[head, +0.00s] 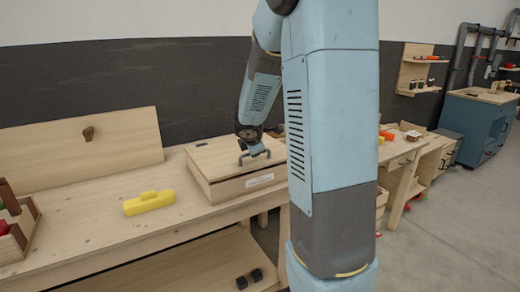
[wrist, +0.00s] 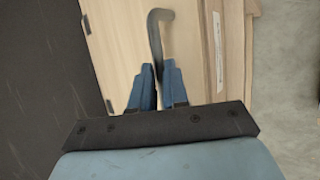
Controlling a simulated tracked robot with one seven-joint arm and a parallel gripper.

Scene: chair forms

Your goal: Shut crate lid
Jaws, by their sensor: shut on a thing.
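The crate (head: 228,190) is a low light-wood box with a pale label on its front, on the workbench left of my column. Its wooden lid (head: 215,152) lies flat or nearly flat across the top; I cannot tell whether a thin gap is left at the rim. The lid also shows in the wrist view (wrist: 120,40). My gripper (head: 254,156) is over the lid's front right part. In the wrist view my gripper (wrist: 158,80) is shut on the dark bent lid handle (wrist: 156,35), whose curved end extends beyond the fingers.
A yellow block-like thing (head: 150,203) lies left of the crate on the bench. A wooden tray (head: 22,236) with red and green items is at the far left. A wooden backboard (head: 60,155) stands behind. Bare bench top separates them. Open floor lies at right.

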